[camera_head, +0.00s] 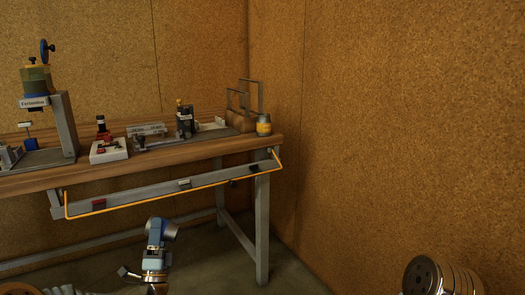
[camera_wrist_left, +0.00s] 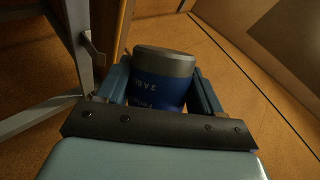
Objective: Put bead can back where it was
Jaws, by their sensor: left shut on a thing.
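A blue can with a grey lid (camera_wrist_left: 160,88) sits between the fingers of my left gripper (camera_wrist_left: 162,92) in the left wrist view. White lettering on its side is only partly readable. The gripper is shut on this can. In the head view my left gripper (camera_head: 160,235) holds it low, in front of the workbench and below its top. Fingers hide the can's sides. My right gripper is not in view.
The wooden workbench (camera_head: 190,160) carries a press (camera_head: 50,115) at left, small fixtures in the middle and a yellow can (camera_head: 263,126) near the right corner. A yellow-orange rail (camera_head: 170,200) runs along the front. Cork-like walls stand behind and right.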

